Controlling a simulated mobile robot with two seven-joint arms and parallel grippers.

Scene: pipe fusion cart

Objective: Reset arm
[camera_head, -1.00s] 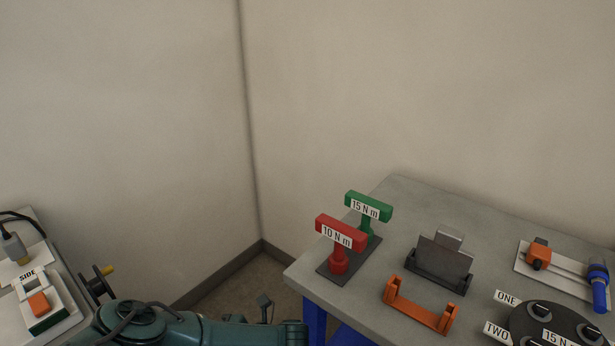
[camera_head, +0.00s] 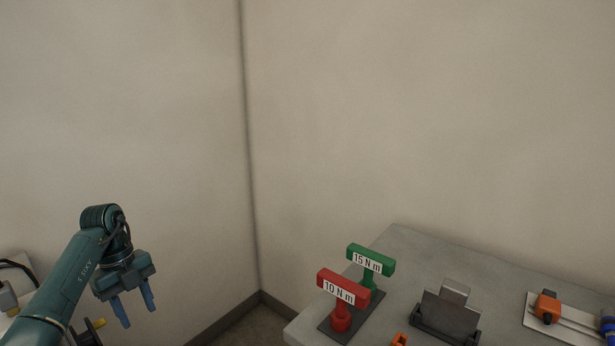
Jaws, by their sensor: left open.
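My left gripper (camera_head: 134,307) is at the lower left of the head view. Its blue fingers point down and stand apart, with nothing between them. It hangs in front of the pale wall, well to the left of the grey table. My left arm (camera_head: 72,278) rises from the bottom left corner and bends down at the wrist. My right gripper is not in the view.
The grey table (camera_head: 420,258) holds a red 10 N m handle (camera_head: 342,289), a green 15 N m handle (camera_head: 371,261), a metal plate in a dark holder (camera_head: 446,311) and an orange block (camera_head: 547,307). A handwheel (camera_head: 88,332) is below my left arm.

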